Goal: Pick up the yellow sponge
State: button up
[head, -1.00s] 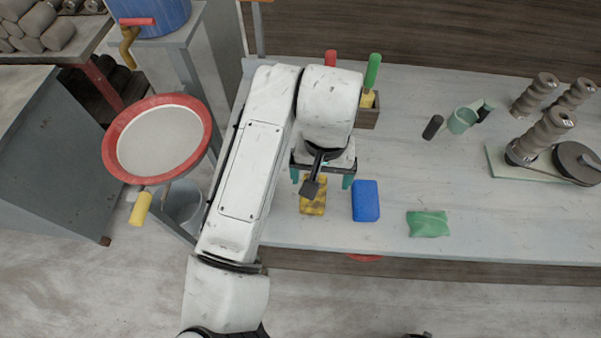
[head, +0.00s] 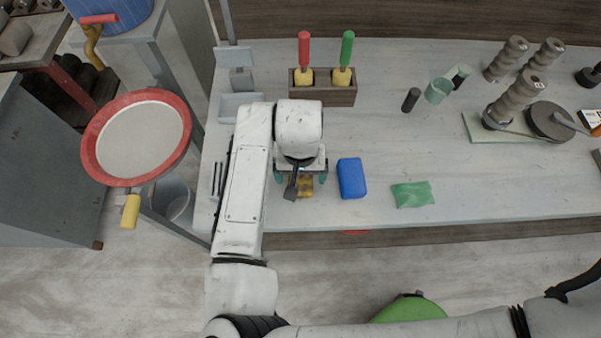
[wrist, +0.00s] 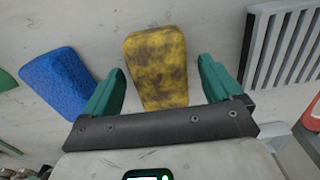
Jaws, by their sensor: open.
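The yellow sponge (wrist: 157,68), with dark stains, lies on the pale tabletop. In the head view the sponge (head: 305,187) is mostly hidden under my gripper. My gripper (head: 298,178) is open above the sponge. In the wrist view my gripper (wrist: 160,82) has its two green fingers spread, with the near part of the sponge showing between them. The sponge's far end reaches beyond the fingertips. I see no clear contact between fingers and sponge.
A blue sponge (head: 351,178) lies close to the right, with a green packet (head: 412,194) beyond it. A wooden box (head: 338,96) holds red- and green-handled tools at the back. A grey slatted thing (wrist: 286,45) stands right in the wrist view. Table between is clear.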

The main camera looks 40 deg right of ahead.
jog(key=shift+f, duration=0.4)
jog(key=c, duration=1)
jog(key=shift+r, duration=0.1)
